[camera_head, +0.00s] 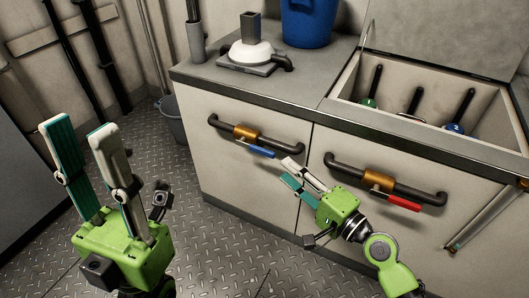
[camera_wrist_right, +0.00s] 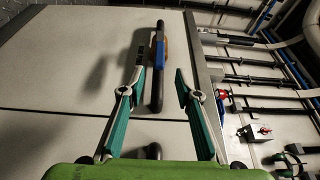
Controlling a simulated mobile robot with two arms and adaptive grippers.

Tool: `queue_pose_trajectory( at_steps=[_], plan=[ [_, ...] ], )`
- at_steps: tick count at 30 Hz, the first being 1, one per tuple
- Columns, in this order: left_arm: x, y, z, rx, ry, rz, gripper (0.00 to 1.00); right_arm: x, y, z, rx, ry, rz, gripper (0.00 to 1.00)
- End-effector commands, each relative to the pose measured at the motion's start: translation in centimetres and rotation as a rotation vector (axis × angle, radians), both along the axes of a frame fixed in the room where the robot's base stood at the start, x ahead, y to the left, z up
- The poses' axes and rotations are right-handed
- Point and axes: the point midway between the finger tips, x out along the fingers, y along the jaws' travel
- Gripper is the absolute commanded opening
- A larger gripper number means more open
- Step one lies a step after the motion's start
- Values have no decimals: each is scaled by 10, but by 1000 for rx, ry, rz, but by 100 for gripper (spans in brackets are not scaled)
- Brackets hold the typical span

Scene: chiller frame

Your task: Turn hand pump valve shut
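A dark pipe on the left cabinet front carries a brass valve (camera_head: 246,131) with a blue lever (camera_head: 262,152). A second pipe to the right carries a brass valve (camera_head: 379,179) with a red lever (camera_head: 404,203). I cannot tell which valve is the hand pump's. My right gripper (camera_head: 288,171) is open and empty, just below and right of the blue lever. In the right wrist view the blue lever (camera_wrist_right: 160,52) and its pipe (camera_wrist_right: 156,98) appear between the open fingers, with no visible contact. My left gripper (camera_head: 78,130) is open and empty at far left, away from the cabinet.
A white pump-like fitting (camera_head: 250,52) and a blue bucket (camera_head: 310,20) stand on the counter. An open recess (camera_head: 425,112) at right holds several upright handles. A grey bucket (camera_head: 172,121) stands beside the cabinet. The metal floor (camera_head: 215,235) between my arms is clear.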

Motion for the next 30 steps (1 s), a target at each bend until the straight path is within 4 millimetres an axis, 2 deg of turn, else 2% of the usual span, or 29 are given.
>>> queue_pose_trajectory(
  at_steps=[6, 12, 18, 27, 28, 30],
  plan=[
    [1, 0, -1, 1, -4, 1, 32, 40, 31, 1, 5, -3, 0, 31],
    [2, -1, 0, 3, -19, 0, 32, 66, 51, -1, 1, -1, 0, 31],
    [2, -2, 3, 6, -31, 1, 32, 79, 61, -1, -1, 0, 0, 31],
    [3, -2, 4, 7, -31, 1, 32, 80, 62, -1, -2, 1, 0, 31],
    [3, -2, 4, 6, -30, 1, 32, 80, 62, -1, -2, 1, 0, 25],
    [3, -2, 4, 5, -31, 1, 32, 80, 62, -1, -2, 1, 0, 7]
  ],
)
